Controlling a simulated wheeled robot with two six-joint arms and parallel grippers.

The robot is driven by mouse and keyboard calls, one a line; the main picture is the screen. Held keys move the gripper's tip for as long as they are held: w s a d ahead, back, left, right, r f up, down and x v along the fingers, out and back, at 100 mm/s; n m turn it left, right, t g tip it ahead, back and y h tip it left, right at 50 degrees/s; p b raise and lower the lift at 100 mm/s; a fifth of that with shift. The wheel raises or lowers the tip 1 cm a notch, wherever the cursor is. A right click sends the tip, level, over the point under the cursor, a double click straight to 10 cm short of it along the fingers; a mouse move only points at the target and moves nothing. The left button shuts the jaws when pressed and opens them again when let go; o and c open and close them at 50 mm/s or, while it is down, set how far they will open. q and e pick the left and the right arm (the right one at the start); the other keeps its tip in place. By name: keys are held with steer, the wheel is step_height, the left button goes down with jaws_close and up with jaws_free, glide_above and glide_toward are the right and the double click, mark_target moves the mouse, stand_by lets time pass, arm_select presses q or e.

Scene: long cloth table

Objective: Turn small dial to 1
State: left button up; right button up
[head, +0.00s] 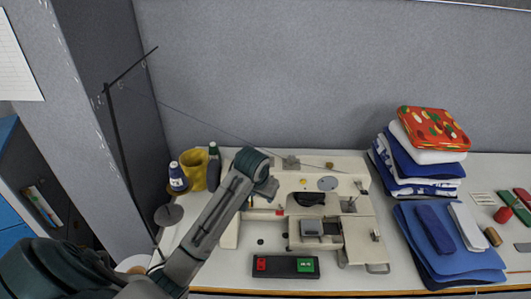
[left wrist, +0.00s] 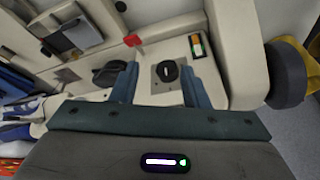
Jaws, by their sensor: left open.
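A cream sewing machine (head: 352,187) stands on the table. In the left wrist view a small black dial (left wrist: 167,72) with a pale mark sits on a square grey plate on the machine. I cannot read its setting. My left gripper (left wrist: 159,70) is open, with one finger on each side of the dial and nothing held. In the head view my left gripper (head: 268,188) is at the machine's left end, and the arm hides the dial. A larger black part (left wrist: 110,73) lies just outside one finger. My right gripper is not in view.
A red lever (left wrist: 132,40) juts out near the dial. A pedal box with red and green buttons (head: 286,266) lies in front of the machine. Thread spools (head: 178,178) and a yellow mug (head: 194,168) stand left. Folded cloth (head: 452,240) lies right.

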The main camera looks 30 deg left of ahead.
arm_select(q)
steer(key=w+a+r+n, duration=0.1)
steer(key=w+a+r, duration=0.25)
steer(key=r, duration=0.35)
steer(key=w+a+r+n, duration=0.1)
steer(key=w+a+r, duration=0.1)
steer(key=w+r, duration=0.4)
steer(key=p+x, duration=0.4)
steer(key=x, duration=0.3)
steer(key=shift+a+f, duration=0.1)
steer(key=shift+f, duration=0.1)
steer(key=shift+x, duration=0.8)
jaws_close()
